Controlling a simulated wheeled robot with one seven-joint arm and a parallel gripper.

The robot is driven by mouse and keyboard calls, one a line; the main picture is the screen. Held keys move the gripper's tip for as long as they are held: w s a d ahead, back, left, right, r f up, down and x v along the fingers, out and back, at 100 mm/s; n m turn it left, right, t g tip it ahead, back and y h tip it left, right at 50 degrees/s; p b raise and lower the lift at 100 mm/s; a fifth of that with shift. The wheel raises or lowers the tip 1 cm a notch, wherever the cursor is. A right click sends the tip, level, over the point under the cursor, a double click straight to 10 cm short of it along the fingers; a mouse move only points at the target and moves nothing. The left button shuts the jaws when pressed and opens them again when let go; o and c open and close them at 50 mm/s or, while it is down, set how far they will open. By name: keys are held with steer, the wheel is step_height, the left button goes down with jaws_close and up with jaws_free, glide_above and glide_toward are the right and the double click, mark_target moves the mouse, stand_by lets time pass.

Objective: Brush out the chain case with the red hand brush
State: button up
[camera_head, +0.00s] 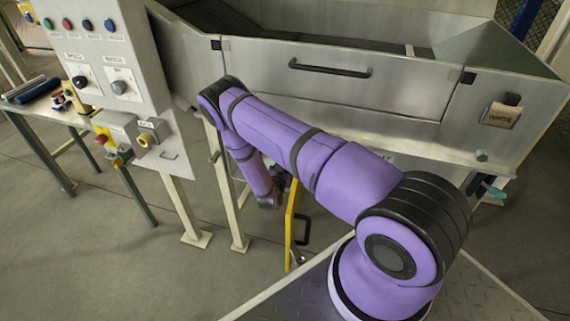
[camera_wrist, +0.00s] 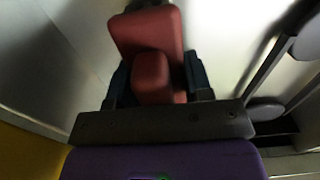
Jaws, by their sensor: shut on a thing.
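My gripper (camera_wrist: 152,84) is shut on the red hand brush (camera_wrist: 146,32), seen in the wrist view with one dark finger on each side of its red body. The brush's bristles cannot be made out. In the head view my purple arm bends down below the front of the steel machine, and the brush cannot be made out there. A yellow panel (camera_head: 292,226) with a black handle stands upright beside my forearm, perhaps the chain case's door. The chain case itself cannot be made out clearly; pale, dim surfaces surround the brush in the wrist view.
The steel hopper (camera_head: 350,95) with a black handle spans the back. A control panel (camera_head: 105,60) with buttons and knobs stands left on a post. A bench (camera_head: 45,105) with tools is at far left. Machine legs stand near my arm. Floor (camera_head: 110,260) at front left is clear.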

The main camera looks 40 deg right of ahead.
steer(key=shift+f, duration=1.1)
steer(key=shift+w+a, duration=0.3)
steer(key=shift+w, duration=0.25)
steer(key=shift+r, duration=6.85)
steer(key=shift+s+a, duration=0.1)
steer(key=shift+f, duration=0.1)
steer(key=shift+f, duration=6.75)
steer(key=shift+v, duration=2.9)
